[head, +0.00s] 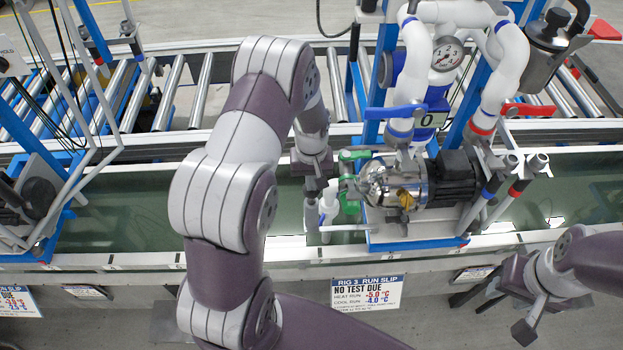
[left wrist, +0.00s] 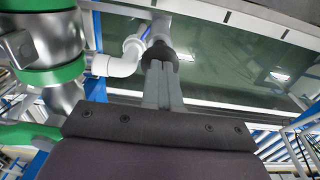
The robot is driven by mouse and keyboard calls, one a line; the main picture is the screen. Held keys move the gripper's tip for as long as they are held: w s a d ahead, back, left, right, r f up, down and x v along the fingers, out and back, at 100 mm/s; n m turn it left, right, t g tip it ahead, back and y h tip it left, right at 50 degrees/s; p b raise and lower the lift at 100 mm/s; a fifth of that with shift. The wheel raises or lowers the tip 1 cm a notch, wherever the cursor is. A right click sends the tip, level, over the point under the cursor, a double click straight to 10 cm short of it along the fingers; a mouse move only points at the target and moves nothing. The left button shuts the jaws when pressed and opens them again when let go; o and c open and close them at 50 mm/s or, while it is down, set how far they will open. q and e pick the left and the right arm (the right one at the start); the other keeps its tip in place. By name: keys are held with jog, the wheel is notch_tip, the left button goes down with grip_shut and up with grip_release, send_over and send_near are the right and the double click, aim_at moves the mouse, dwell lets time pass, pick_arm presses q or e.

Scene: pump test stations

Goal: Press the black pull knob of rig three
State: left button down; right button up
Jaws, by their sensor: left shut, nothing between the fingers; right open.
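Rig three (head: 375,237) stands on the line above a slip reading "RIG 3 RUN SLIP, NO TEST DUE". It carries a polished pump (head: 392,183) with a dark motor. My left gripper (head: 312,200) points down at the rig's left end, beside white pipe fittings; its fingers are partly hidden. In the left wrist view its grey fingers (left wrist: 162,88) are shut and empty. A dark round piece (left wrist: 160,53), apparently the black pull knob, sits right at their tips on a grey stem. I cannot tell whether they touch. My right gripper (head: 492,312) is open and empty at lower right.
A green-handled valve (head: 350,178) and white pipes stand close to the left gripper. Blue (head: 395,111) and red (head: 530,110) lever handles are higher on the rig. Another rig (head: 40,200) stands at far left. The green trough (head: 125,225) between is clear.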

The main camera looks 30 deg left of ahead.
pick_arm(q)
notch_tip(320, 180, down, 4)
jog(key=b, duration=0.3)
jog(key=shift+f, duration=0.2)
jog(key=shift+s+r, duration=0.15)
jog(key=r+p, duration=0.4)
jog(key=shift+w+a+r, duration=0.1)
jog(key=shift+w+r, duration=0.2)
jog(key=shift+r, duration=0.05)
jog(key=shift+r+b, duration=0.45)
jog(key=shift+b, duration=0.25)
notch_tip(320, 180, up, 9)
jog(key=b, duration=0.1)
jog(key=shift+f+b, duration=0.15)
jog(key=shift+b, duration=0.25)
